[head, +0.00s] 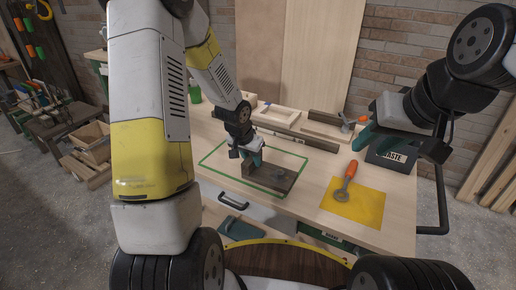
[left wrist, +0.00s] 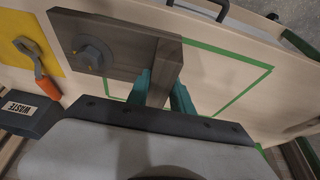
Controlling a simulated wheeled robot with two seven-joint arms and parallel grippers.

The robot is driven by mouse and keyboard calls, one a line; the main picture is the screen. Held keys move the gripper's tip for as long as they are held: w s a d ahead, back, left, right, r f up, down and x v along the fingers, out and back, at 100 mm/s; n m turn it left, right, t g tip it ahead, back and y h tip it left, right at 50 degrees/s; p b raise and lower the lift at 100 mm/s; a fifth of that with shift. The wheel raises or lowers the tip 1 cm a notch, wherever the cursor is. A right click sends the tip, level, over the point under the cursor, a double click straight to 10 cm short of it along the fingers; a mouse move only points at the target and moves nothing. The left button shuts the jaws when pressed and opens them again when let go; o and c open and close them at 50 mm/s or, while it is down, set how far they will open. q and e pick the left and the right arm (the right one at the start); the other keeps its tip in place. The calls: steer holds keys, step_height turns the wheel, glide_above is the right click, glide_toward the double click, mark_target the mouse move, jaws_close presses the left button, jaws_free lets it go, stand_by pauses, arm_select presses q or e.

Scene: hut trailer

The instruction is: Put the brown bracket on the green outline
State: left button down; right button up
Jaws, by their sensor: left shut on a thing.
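The brown bracket (head: 268,179) is a dark flat plate with a round bolt-like boss and an upright block. My left gripper (head: 255,160) is shut on the block, its teal fingers on both sides in the left wrist view (left wrist: 160,92). The bracket (left wrist: 118,42) lies over the near right part of the green outline (head: 222,174). Its plate covers some of the outline's right edge and reaches past it in the left wrist view. I cannot tell whether it touches the table. My right gripper (head: 402,142) appears open and empty above the table's right side.
An orange-handled tool (head: 347,180) lies on a yellow mat (head: 352,208) to the right. A dark WASTE bin (head: 390,157) hangs at the table's right edge. Wooden frames (head: 283,117) and a long dark bar (head: 298,138) lie behind the outline. The outline's left part is clear.

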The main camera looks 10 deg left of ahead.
arm_select(q)
steer(key=w+a, duration=0.2)
steer(key=w, duration=0.2)
steer(key=w+a+f, duration=0.1)
steer(key=w+a, duration=0.2)
steer(key=w, duration=0.2)
steer(key=w+a, duration=0.3)
steer(key=w, duration=0.2)
steer(key=shift+w+a+f, duration=0.1)
steer(key=shift+w+f, duration=0.15)
steer(key=shift+f, duration=1.85)
steer(key=shift+f, duration=0.15)
steer(key=c, duration=1.1)
jaws_free()
